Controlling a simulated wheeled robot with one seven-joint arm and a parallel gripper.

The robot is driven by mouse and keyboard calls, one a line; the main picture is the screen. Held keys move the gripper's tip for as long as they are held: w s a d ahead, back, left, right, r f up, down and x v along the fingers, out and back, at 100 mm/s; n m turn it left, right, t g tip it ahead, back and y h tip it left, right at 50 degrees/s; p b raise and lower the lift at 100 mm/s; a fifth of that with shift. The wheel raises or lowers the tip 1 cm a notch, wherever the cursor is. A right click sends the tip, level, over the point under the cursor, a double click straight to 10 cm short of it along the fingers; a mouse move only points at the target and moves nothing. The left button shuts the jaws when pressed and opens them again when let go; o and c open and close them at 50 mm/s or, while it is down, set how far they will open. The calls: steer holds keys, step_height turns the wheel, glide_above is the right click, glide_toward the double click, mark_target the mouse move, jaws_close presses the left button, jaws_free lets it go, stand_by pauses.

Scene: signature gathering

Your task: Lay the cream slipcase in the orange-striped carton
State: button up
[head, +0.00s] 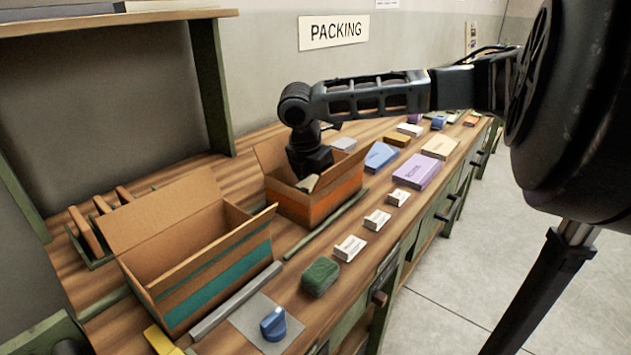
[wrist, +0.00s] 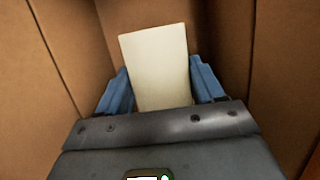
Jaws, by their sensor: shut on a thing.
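The orange-striped carton (head: 322,207) stands open on the workbench in the middle of the head view. My gripper (head: 309,178) is lowered into its opening. The cream slipcase (head: 308,183) shows just below my gripper in the head view. In the wrist view, my gripper (wrist: 161,95) has its blue fingers on either side of the cream slipcase (wrist: 157,62) and is shut on it. Brown carton walls (wrist: 60,60) surround it there. The lower end of the slipcase and whether it touches the carton floor cannot be told.
A teal-striped open carton (head: 215,277) stands at the front left, its flap near the orange-striped one. A green bundle (head: 320,277), white label blocks (head: 349,248) and a purple box (head: 416,171) lie along the right side of the bench. A green strip (head: 326,225) lies before the orange-striped carton.

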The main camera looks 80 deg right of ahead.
steer(key=shift+f, duration=0.55)
steer(key=o, duration=1.1)
steer(key=shift+r, duration=0.1)
step_height(320, 180, up, 17)
steer(key=p, duration=1)
